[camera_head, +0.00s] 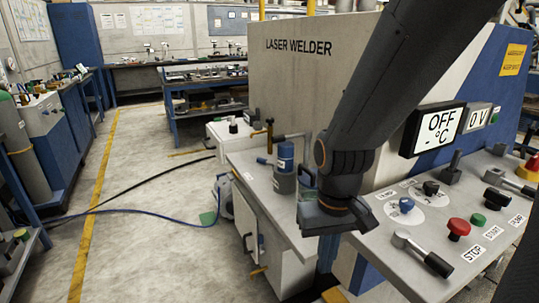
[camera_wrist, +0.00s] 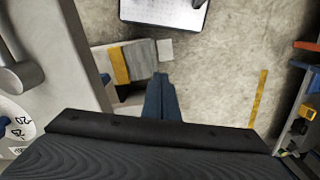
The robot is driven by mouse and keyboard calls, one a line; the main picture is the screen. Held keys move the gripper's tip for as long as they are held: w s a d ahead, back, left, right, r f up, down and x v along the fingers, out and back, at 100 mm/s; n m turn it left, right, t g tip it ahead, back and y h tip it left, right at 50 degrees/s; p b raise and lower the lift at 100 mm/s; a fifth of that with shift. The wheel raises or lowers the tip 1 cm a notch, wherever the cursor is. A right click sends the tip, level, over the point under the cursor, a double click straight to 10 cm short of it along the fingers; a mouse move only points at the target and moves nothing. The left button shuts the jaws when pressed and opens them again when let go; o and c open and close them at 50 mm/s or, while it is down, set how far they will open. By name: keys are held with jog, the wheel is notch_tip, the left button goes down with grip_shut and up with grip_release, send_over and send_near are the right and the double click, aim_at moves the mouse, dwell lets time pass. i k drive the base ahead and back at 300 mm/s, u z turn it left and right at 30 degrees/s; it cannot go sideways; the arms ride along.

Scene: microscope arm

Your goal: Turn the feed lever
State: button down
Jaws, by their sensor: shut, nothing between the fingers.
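A lever with a grey hub and black grip (camera_head: 422,255) lies at the front of the control panel (camera_head: 385,238). I cannot read a feed label on either. A grey lever-like part (camera_wrist: 18,72) shows at the left edge of the wrist view. My gripper (camera_wrist: 160,78) is shut and empty, its blue fingers together over the gap beside the panel. In the head view the fingers are mostly hidden below my wrist, left of the front lever, and apart from it.
The panel carries a red stop button (camera_head: 458,228), a green start button (camera_head: 477,220), a blue knob (camera_head: 406,205) and a display (camera_head: 433,129). Blue-grey cylinders (camera_head: 285,170) stand on the bench left of my wrist. The floor (camera_head: 150,180) further left is mostly clear, with hoses across it.

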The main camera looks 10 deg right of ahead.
aim_at(264, 162)
jog(key=z, duration=0.05)
jog(key=i, duration=0.1)
jog(key=u, duration=0.65)
jog(key=k, duration=0.6)
jog(key=u, duration=1.1)
jog(key=i, duration=1.65)
jog(key=z, duration=1.05)
jog(key=i, duration=0.75)
jog(key=z, duration=0.75)
